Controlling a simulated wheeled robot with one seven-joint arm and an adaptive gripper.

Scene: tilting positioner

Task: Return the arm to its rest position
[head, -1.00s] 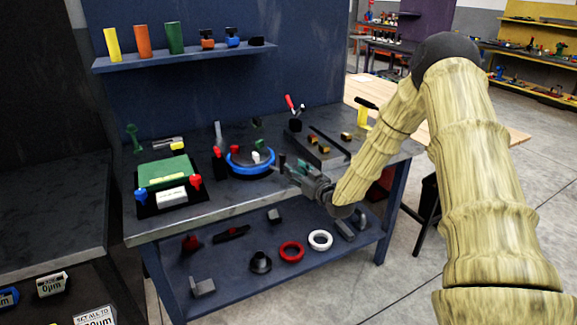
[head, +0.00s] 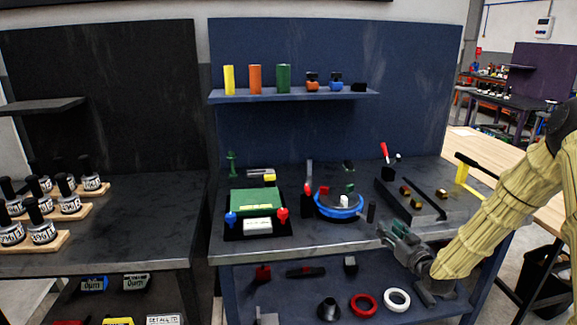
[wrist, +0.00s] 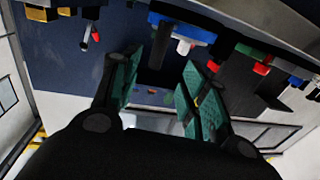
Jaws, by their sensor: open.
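My arm, in a yellowish ribbed cover, comes in from the right of the head view. My gripper (head: 388,232) is at the front edge of the blue workbench (head: 240,246), to the right of the blue ring-shaped positioner (head: 338,210). In the wrist view my gripper (wrist: 165,88) shows two green-padded fingers spread apart with nothing between them. The blue positioner (wrist: 182,24) appears beyond the fingers, near the top of that view. A small dark cylinder (head: 371,211) stands between the positioner and my gripper in the head view.
A green-topped fixture (head: 255,203) stands left of the positioner. A dark block with brass pieces (head: 410,198) and a yellow-handled clamp (head: 461,173) stand to the right. Red (head: 363,304) and white (head: 396,299) rings lie on the lower shelf. A black bench (head: 100,225) stands at left.

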